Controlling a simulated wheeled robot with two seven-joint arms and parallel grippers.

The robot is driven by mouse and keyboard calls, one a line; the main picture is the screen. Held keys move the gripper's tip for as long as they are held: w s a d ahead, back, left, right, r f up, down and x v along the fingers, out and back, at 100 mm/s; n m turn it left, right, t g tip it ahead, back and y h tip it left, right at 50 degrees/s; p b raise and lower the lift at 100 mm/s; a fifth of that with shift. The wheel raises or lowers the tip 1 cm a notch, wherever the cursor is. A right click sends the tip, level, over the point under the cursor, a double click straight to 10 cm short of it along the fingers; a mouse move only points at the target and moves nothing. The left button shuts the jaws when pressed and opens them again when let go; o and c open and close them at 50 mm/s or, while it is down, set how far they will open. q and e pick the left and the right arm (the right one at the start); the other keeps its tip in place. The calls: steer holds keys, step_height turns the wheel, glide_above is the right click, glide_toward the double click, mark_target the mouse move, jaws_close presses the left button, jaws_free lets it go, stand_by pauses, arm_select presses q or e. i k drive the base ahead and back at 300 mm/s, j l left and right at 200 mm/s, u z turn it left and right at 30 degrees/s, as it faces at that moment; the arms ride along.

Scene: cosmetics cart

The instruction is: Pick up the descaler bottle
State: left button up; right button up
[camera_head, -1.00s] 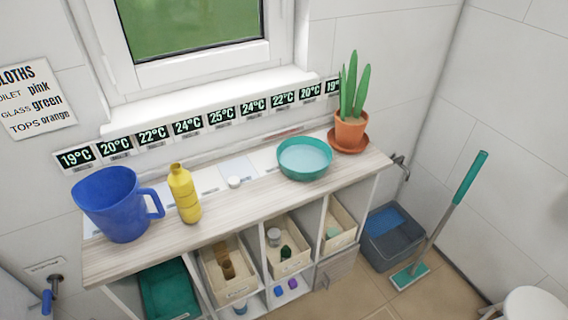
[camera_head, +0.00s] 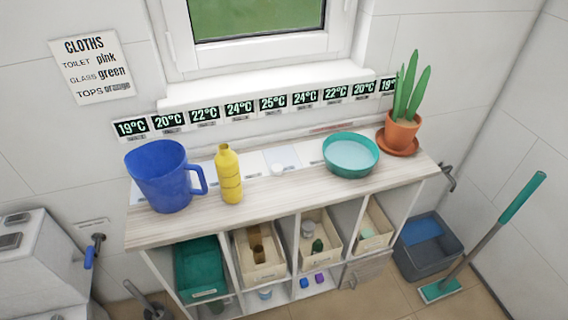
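A yellow bottle (camera_head: 229,176) stands upright on the wooden top of a shelf unit (camera_head: 280,196). It may be the descaler bottle, but I cannot read a label on it. It is just right of a blue jug (camera_head: 164,178), with a small gap between the bottle and the jug's handle. Neither of my grippers shows in the head view.
A teal bowl (camera_head: 350,168) and a potted plant (camera_head: 402,130) stand right of the bottle. A small white round item (camera_head: 277,170) lies between. Bins fill the shelves below. A mop (camera_head: 490,240) and grey bucket (camera_head: 427,246) stand at the right.

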mark_target(226, 161)
steer(key=i+l, duration=1.2)
steer(key=u, duration=1.75)
